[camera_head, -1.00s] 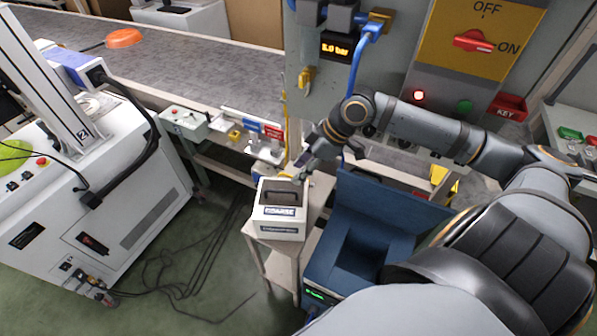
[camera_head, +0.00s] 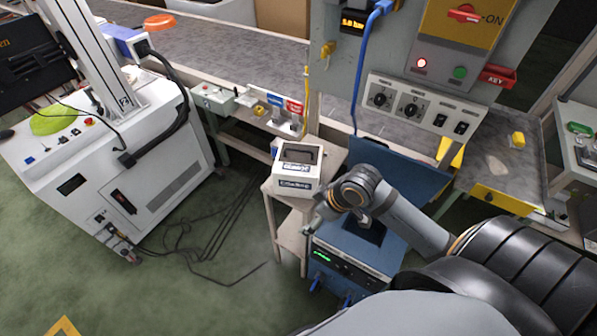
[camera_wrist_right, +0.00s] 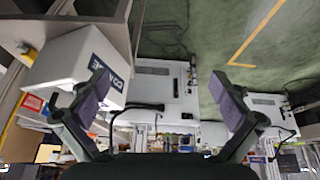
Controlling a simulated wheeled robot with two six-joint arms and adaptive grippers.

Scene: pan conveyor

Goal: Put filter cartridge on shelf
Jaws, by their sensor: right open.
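A white box-shaped filter cartridge (camera_head: 298,170) with a dark recessed top and a printed label stands upright on the top of a small pale shelf stand (camera_head: 269,187). The cartridge also shows in the right wrist view (camera_wrist_right: 72,62), at the left beside one finger. My right gripper (camera_head: 312,224) is below and just in front of the cartridge, by the stand's right side. In the right wrist view (camera_wrist_right: 163,95) its two fingers are wide apart with nothing between them. I cannot tell whether a finger touches the cartridge. My left gripper is not in view.
A blue unit (camera_head: 352,262) with a raised lid and green display stands right of the stand, partly behind my right arm. A white machine (camera_head: 110,165) stands left, with loose cables on the floor. A grey conveyor (camera_head: 235,65) runs behind.

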